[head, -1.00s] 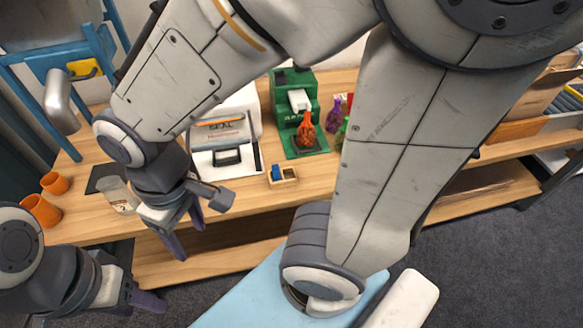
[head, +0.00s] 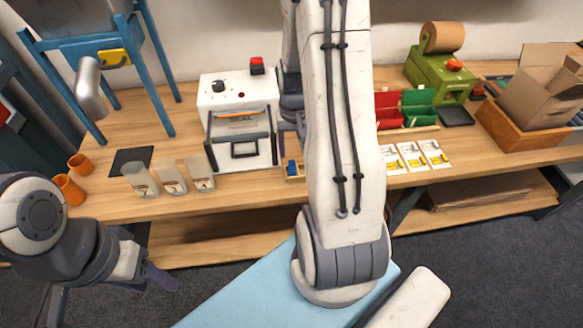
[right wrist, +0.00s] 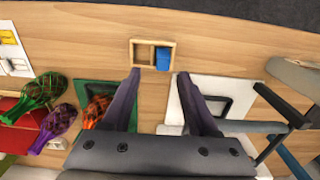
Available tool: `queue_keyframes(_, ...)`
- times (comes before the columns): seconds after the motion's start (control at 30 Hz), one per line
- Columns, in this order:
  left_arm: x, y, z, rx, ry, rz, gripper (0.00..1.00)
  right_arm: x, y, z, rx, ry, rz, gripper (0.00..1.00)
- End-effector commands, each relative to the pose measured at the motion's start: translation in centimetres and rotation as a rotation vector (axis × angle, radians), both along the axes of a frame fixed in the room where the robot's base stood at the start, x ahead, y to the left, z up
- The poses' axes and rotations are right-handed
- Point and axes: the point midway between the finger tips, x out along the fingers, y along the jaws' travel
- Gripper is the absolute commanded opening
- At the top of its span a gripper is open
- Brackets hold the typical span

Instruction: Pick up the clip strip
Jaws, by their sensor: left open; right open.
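The clip strip looks like the small blue piece (right wrist: 162,58) in a little wooden tray (right wrist: 139,53), ahead of my right gripper in the right wrist view. My right gripper (right wrist: 159,82) is open and empty, its two dark fingers spread short of the tray. In the head view the tray (head: 301,177) with the blue piece (head: 291,168) lies near the table's front, just left of my right arm, which hides the right fingers. My left gripper (head: 161,279) hangs open and empty in front of the table at the left.
A white machine (head: 215,93) stands behind the tray. Clear cups (head: 171,177) and orange cups (head: 70,188) stand left. Red and green bins (head: 389,108), cards (head: 412,156) and a cardboard box (head: 535,95) are right. Net bags (right wrist: 62,120) show in the wrist view.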

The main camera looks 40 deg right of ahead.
Motion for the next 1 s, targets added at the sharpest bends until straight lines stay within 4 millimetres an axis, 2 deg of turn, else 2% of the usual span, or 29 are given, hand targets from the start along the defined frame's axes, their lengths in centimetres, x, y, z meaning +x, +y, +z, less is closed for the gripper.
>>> queue_keyframes(0.23, 0.0, 0.0, 0.4, 0.000, 0.000, 0.000, 0.50, 0.0, 0.2, -1.9, 0.002, 0.003, 0.001, 0.60)
queue_keyframes(0.5, 0.0, 0.0, 1.0, 0.000, 0.000, 0.000, 0.50, 0.1, 0.4, -5.6, 0.002, 0.003, 0.000, 0.60)
queue_keyframes(0.8, 0.0, 0.0, 1.0, 0.000, 0.000, 0.000, 0.50, 0.2, 0.4, -6.3, -0.001, -0.002, 0.001, 0.60)
queue_keyframes(0.83, 0.0, 0.0, 1.0, 0.000, 0.000, 0.000, 0.50, 0.2, 0.4, -6.3, -0.001, -0.002, 0.001, 0.56)
queue_keyframes(0.97, 0.0, 0.0, 1.0, 0.000, 0.000, 0.000, 0.50, 0.2, 0.4, -6.3, -0.001, -0.001, 0.001, 0.06)
queue_keyframes(1.0, 0.0, 0.0, 1.0, 0.000, 0.000, 0.000, 0.50, 0.2, 0.4, -6.3, -0.001, -0.001, 0.001, 0.00)
